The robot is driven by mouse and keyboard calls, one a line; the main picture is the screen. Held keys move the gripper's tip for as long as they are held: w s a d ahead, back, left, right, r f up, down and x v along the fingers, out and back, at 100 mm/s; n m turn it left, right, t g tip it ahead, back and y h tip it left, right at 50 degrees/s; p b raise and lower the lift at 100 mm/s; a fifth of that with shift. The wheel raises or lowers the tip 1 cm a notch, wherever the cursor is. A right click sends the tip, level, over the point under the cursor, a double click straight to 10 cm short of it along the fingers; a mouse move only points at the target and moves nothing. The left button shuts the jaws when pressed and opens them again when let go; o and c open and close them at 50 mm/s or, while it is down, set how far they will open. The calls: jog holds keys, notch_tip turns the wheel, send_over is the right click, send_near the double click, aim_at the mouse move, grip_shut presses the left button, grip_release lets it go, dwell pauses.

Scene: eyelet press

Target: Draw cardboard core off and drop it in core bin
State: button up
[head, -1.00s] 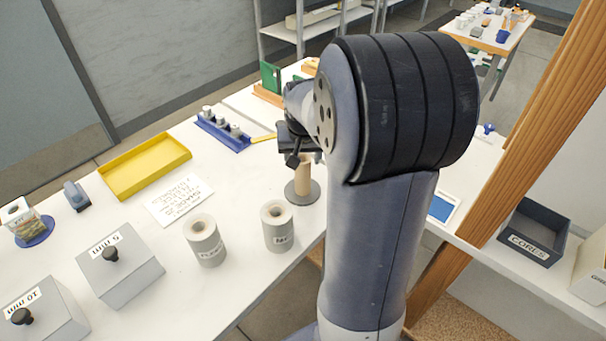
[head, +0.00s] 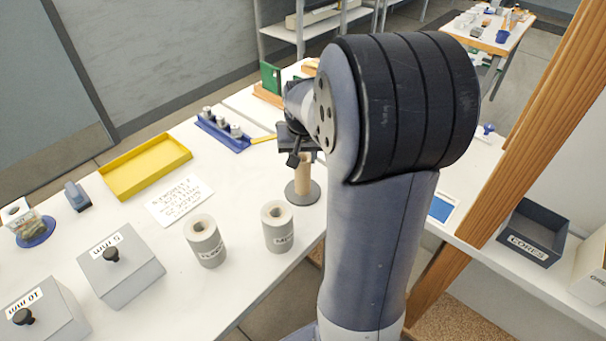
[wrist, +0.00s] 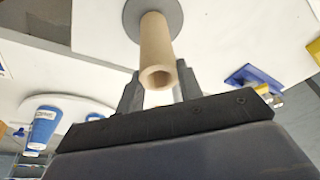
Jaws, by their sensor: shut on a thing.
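The cardboard core (head: 303,178) is a plain tan tube standing upright over a round grey base (head: 313,194) on the white table. In the wrist view the core (wrist: 156,50) points toward the camera with its open end showing, and the grey disc (wrist: 172,12) is at its far end. My gripper (wrist: 158,88) is shut on the core near its open end, one finger on each side. In the head view my gripper (head: 300,155) is partly hidden by my arm.
A yellow tray (head: 145,166), a blue rack (head: 222,133), a printed sheet (head: 180,201) and grey lidded boxes (head: 121,270) are further left. The wooden post (head: 520,130) stands between my arm and the bin.

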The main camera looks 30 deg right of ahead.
jog(key=shift+r+p, duration=0.35)
jog(key=shift+r, duration=0.15)
notch_tip(320, 180, up, 13)
jog(key=p, duration=1)
dwell(1.9)
jog(key=shift+f, duration=0.1)
